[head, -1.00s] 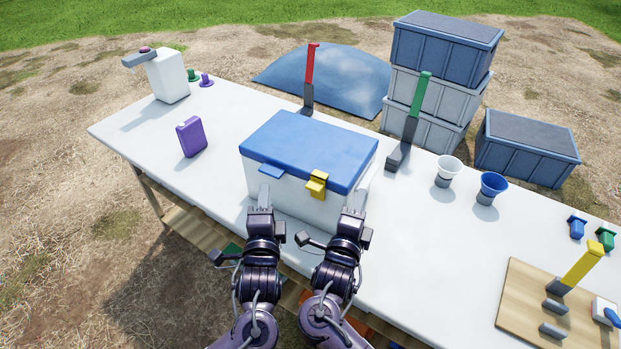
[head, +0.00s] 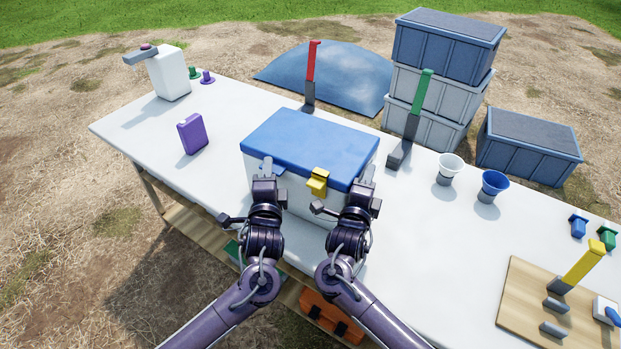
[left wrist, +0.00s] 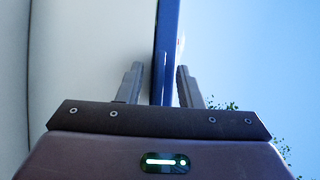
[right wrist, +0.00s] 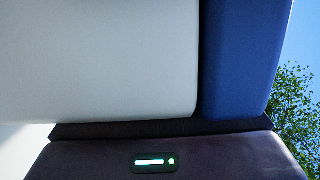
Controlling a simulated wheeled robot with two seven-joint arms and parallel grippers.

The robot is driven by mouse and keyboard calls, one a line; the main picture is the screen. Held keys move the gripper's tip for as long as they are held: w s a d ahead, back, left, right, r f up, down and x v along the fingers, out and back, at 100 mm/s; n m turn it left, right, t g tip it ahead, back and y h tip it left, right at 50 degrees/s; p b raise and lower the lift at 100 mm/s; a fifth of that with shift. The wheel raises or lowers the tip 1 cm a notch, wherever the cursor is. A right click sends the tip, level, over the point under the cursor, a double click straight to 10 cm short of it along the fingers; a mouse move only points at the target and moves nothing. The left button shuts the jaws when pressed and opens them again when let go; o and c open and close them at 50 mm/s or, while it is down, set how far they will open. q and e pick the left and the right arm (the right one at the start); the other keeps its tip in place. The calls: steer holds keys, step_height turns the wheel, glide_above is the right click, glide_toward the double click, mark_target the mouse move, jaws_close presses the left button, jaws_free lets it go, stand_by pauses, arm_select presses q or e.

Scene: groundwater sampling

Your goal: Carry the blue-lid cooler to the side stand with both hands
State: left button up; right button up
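The cooler, a white box with a blue lid (head: 310,148) and a yellow front latch (head: 318,182), stands upright on the white table. My left gripper (head: 267,168) is at the left of its front, by the blue tab on the lid. In the left wrist view its fingers (left wrist: 160,85) are apart, with a blue edge (left wrist: 166,50) between them and a gap on at least one side. My right gripper (head: 363,178) is at the front right corner. The right wrist view shows white body (right wrist: 110,60) and blue lid (right wrist: 240,60); its fingertips are hidden. I cannot identify a side stand.
A purple bottle (head: 193,134) and white dispenser (head: 168,74) stand left on the table (head: 410,225). A red-handled tool (head: 311,75), a green-handled tool (head: 416,110) and two cups (head: 449,170) are behind and right. A wooden board (head: 520,305) lies right. Stacked crates (head: 440,50) stand beyond.

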arm_select(q)
steer(key=shift+c, duration=0.4)
arm_select(e)
steer(key=shift+c, duration=0.4)
arm_select(q)
jaws_close()
arm_select(e)
jaws_close()
steer(key=shift+f, duration=0.1)
arm_select(q)
steer(key=shift+r, duration=0.2)
arm_select(e)
steer(key=shift+r, duration=0.25)
